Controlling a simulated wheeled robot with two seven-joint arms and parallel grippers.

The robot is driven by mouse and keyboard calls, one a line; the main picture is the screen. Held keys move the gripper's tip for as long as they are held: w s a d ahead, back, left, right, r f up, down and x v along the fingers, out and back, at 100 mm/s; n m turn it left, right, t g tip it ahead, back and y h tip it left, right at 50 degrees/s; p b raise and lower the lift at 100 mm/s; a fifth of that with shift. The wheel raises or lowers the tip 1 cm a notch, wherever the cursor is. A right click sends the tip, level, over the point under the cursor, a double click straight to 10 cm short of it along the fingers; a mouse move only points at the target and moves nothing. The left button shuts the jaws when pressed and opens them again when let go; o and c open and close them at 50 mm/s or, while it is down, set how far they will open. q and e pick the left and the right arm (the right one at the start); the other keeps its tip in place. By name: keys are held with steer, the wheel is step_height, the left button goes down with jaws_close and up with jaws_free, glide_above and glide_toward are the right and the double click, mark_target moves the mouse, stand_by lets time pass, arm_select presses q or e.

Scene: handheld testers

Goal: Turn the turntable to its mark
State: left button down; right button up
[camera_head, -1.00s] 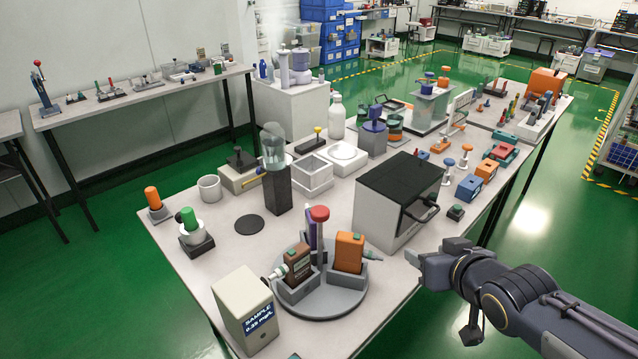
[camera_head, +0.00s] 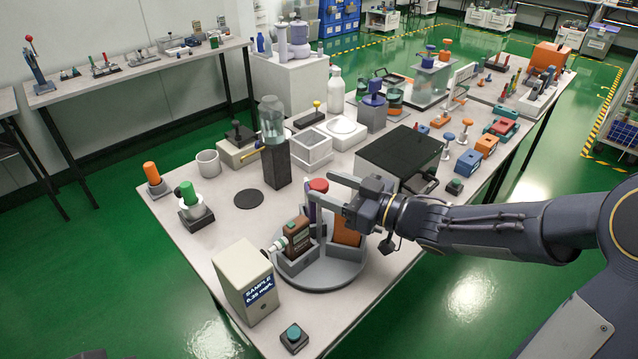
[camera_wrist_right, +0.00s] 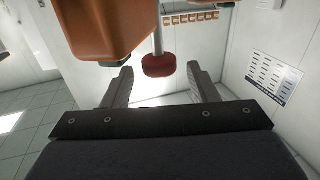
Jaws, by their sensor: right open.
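The turntable is a round grey disc (camera_head: 318,281) near the table's front edge. In the right wrist view the red knob (camera_wrist_right: 158,66) shows between and beyond the fingertips, with the orange tester (camera_wrist_right: 108,28) close by. I cannot make out the mark. My left gripper is not in view.
A beige sample box (camera_head: 244,281) stands left of the turntable, and a teal-button block (camera_head: 294,337) lies in front. A black-topped box (camera_head: 400,155) stands behind my right wrist. A black disc (camera_head: 248,198) lies on clear table to the left.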

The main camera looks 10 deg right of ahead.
steer(key=shift+x, duration=1.4)
jaws_close()
